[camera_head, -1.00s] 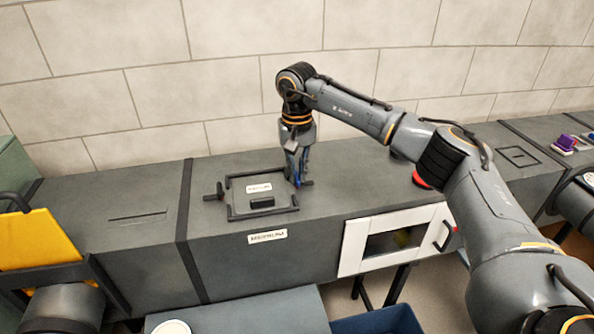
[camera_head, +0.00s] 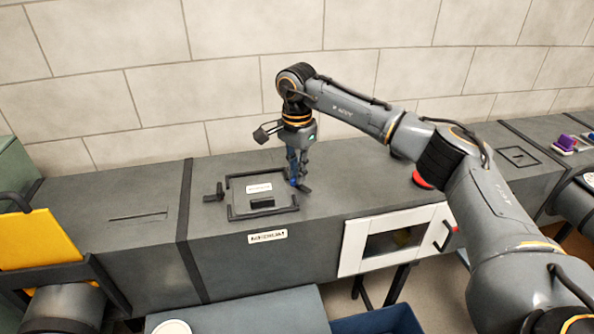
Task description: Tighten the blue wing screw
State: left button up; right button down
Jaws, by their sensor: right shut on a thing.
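The blue wing screw (camera_head: 293,182) sits at the right edge of the dark framed hatch (camera_head: 232,205) on top of the grey duct. Only a small blue part of it shows; my fingers hide the rest. My right gripper (camera_head: 295,180) points straight down from above and is shut on the screw. A black clamp-like part (camera_head: 213,192) stands at the hatch's left edge. My left gripper does not show.
The hatch lid carries a white label and a black handle (camera_head: 262,203). A red round thing (camera_head: 421,180) is on the duct to the right. A white-framed window door (camera_head: 392,238) is on the duct's front. Purple brushes (camera_head: 566,142) lie far right.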

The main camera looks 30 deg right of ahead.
jog(key=m, duration=2.4)
jog(key=shift+p, duration=0.4)
jog(key=shift+m, duration=0.3)
jog(key=c, duration=1.4)
grip_release()
notch_tip(320, 180, up, 12)
jog(key=shift+r, duration=0.1)
